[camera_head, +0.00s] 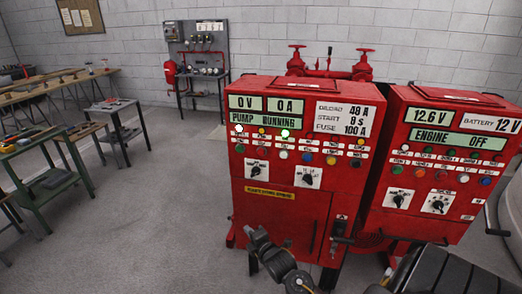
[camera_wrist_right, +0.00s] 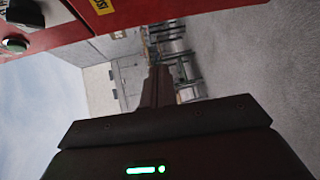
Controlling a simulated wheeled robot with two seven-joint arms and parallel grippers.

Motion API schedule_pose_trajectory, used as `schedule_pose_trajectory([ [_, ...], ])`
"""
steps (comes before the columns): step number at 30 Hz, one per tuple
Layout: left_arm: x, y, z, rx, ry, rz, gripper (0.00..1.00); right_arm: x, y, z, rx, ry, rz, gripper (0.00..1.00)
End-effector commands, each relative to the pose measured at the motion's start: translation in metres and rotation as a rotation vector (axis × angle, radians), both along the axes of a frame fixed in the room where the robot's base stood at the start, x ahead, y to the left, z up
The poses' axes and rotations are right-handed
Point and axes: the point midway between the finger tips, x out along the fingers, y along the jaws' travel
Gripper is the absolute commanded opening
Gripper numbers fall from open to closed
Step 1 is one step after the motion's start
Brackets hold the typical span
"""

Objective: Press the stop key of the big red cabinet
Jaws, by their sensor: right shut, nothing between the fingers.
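The big red cabinet (camera_head: 305,222) stands right of centre, its displays reading 0 V, 0 A and PUMP RUNNING. Its front has rows of coloured buttons and lamps, two knobs and a yellow label (camera_head: 270,193). The key labels are too small to read, so I cannot tell which is the stop key. My right gripper (camera_head: 258,233) is low in front of the cabinet, below the yellow label. In the right wrist view its fingers (camera_wrist_right: 160,75) are shut and empty. The cabinet (camera_wrist_right: 60,38) is at upper left there, with a green button (camera_wrist_right: 14,44). My left gripper is not in view.
A second red cabinet (camera_head: 385,215) with ENGINE OFF stands close on the right. Red valves (camera_head: 330,65) rise behind. Workbenches (camera_head: 35,150) line the left, and a grey panel stand (camera_head: 200,65) is at the back wall. The floor left of the cabinet is clear.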

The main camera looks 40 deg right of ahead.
Motion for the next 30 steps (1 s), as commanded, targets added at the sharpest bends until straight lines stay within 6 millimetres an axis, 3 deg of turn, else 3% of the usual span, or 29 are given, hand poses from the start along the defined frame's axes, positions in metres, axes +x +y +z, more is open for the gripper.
schedule_pose_trajectory([
  [1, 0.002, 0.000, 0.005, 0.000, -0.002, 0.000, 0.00, 0.006, -0.005, 0.040, -0.072, -0.056, 0.006, 0.00],
  [6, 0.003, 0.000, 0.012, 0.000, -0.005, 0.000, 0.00, 0.009, -0.015, 0.141, -0.305, -0.198, 0.002, 0.00],
  [9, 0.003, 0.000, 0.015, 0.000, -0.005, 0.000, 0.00, 0.006, -0.019, 0.184, -0.414, -0.258, -0.010, 0.00],
  [12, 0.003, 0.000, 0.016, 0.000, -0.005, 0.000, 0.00, 0.001, -0.020, 0.215, -0.491, -0.300, -0.023, 0.00],
  [18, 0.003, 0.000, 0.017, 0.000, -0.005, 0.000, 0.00, -0.004, -0.022, 0.238, -0.558, -0.330, -0.037, 0.00],
  [30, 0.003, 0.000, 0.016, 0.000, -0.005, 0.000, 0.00, -0.003, -0.023, 0.238, -0.559, -0.331, -0.037, 0.00],
])
